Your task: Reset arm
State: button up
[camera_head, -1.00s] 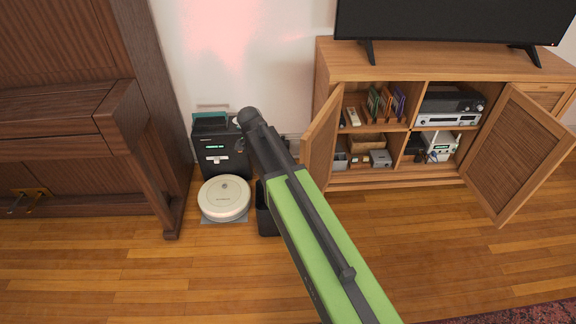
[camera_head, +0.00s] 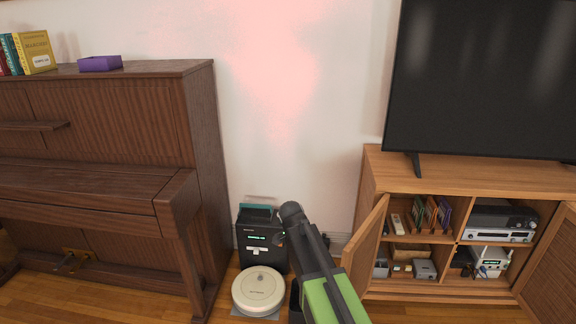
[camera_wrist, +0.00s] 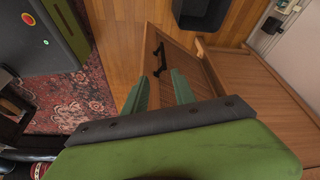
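My arm (camera_head: 322,275), green and dark grey, rises from the bottom centre of the head view, in front of the wall and beside the media cabinet. My gripper's fingers are not clear there. In the wrist view my gripper (camera_wrist: 161,84) shows two green fingers set apart with nothing between them. Beyond the fingers is a wooden cabinet door (camera_wrist: 190,66) with a black handle; I cannot tell whether they touch it.
The open-doored media cabinet (camera_head: 485,172) holds electronics, with a television (camera_head: 485,80) on top. A piano (camera_head: 110,150) stands left. A robot vacuum (camera_head: 258,289) sits before a black box (camera_head: 262,238). The wrist view shows a dark bin (camera_wrist: 203,14) and a patterned rug (camera_wrist: 75,105).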

jog(key=s+d+f+n+y, duration=0.1)
jog(key=s+d+n+y, duration=0.1)
jog(key=s+n, duration=0.5)
jog(key=s+d+f+n+y, duration=0.1)
jog(key=s+d+n+y, duration=0.1)
jog(key=s+n, duration=0.5)
notch_tip(320, 180, up, 21)
jog(key=w+n+p, duration=0.1)
jog(key=n+p, duration=0.1)
jog(key=p, duration=1.9)
jog(key=shift+w+r, duration=0.2)
jog(key=shift+a, duration=0.1)
